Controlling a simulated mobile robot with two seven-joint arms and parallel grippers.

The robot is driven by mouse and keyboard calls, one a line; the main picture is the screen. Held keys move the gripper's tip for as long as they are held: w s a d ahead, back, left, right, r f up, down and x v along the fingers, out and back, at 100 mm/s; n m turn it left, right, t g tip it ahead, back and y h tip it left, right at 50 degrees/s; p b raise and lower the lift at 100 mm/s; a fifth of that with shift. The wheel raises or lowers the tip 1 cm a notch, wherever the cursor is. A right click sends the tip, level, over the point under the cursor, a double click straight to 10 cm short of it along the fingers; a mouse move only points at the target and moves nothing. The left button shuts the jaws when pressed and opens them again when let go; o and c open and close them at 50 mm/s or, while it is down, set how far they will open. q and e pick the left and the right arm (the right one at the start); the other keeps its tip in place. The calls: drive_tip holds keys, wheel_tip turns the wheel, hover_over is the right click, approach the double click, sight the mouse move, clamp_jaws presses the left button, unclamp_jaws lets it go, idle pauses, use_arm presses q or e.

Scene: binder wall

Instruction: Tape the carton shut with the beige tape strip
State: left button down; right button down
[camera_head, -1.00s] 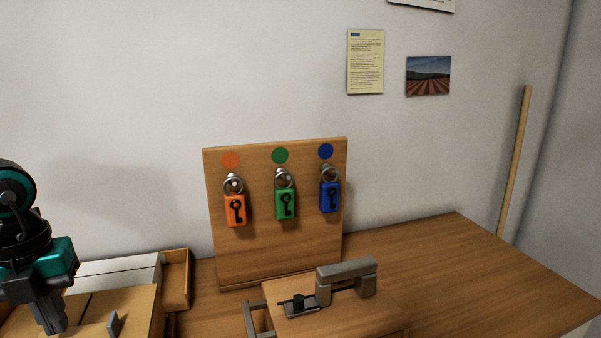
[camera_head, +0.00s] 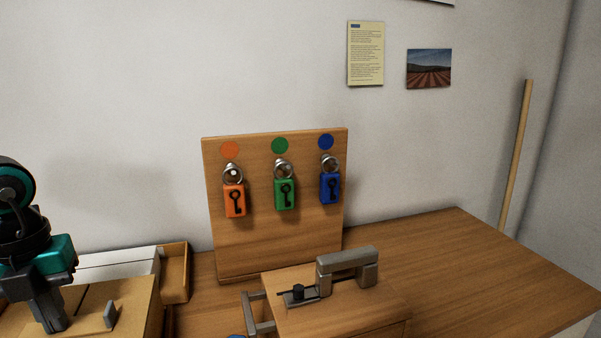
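A tan box with a dark seam along its top (camera_head: 135,296) stands at the lower left, cut off by the frame's bottom edge; it looks like the carton. A small grey upright tab (camera_head: 110,314) shows at its top. My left gripper (camera_head: 55,326), teal and black with dark fingers, points down at the box's left part. Its fingers overlap in this view, so their gap and any contact are unclear. My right gripper is not in view.
A wooden key board (camera_head: 260,240) holds orange, green and blue key tags. In front stands a wooden block with a grey latch (camera_head: 345,268) and side handle (camera_head: 252,315). A narrow wooden tray (camera_head: 176,272) and white box (camera_head: 115,266) sit behind the carton. The table's right side (camera_head: 470,265) is clear.

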use_arm(q)
drive_tip(key=shift+f, duration=0.1)
drive_tip(key=shift+r+p, duration=1.15)
drive_tip(key=shift+r, duration=1.35)
